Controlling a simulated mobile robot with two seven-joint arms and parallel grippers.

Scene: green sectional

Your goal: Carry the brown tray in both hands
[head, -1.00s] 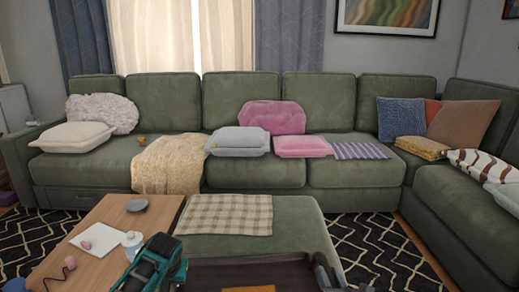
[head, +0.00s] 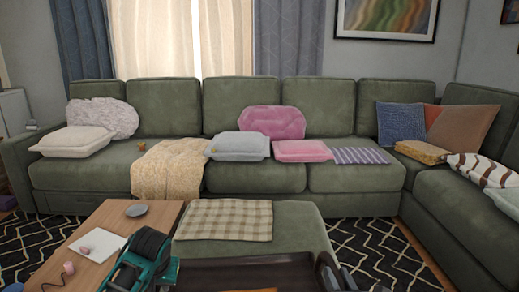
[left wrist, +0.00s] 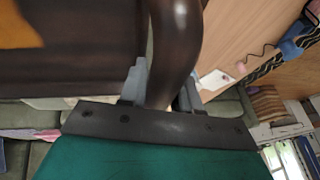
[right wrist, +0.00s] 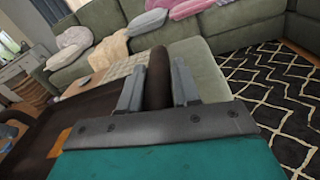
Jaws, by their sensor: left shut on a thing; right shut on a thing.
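The dark brown tray (head: 245,270) is at the bottom centre of the head view, in front of the green ottoman, with its near part cut off. My left gripper (head: 172,278) is at its left end. In the left wrist view its fingers (left wrist: 162,90) are shut around the tray's curved left handle. My right gripper (head: 328,272) is at the right end. In the right wrist view its fingers (right wrist: 157,88) are shut around the other handle. An orange-brown item lies in the tray, partly seen in the left wrist view (left wrist: 18,25); I cannot tell what it is.
A green ottoman (head: 290,230) with a checked cloth (head: 225,220) stands just ahead. A wooden table (head: 100,240) with a grey disc (head: 136,210) and white sheet (head: 93,248) is on the left. The green sectional (head: 255,182) spans the back and right. Patterned rug (head: 375,250) is open on the right.

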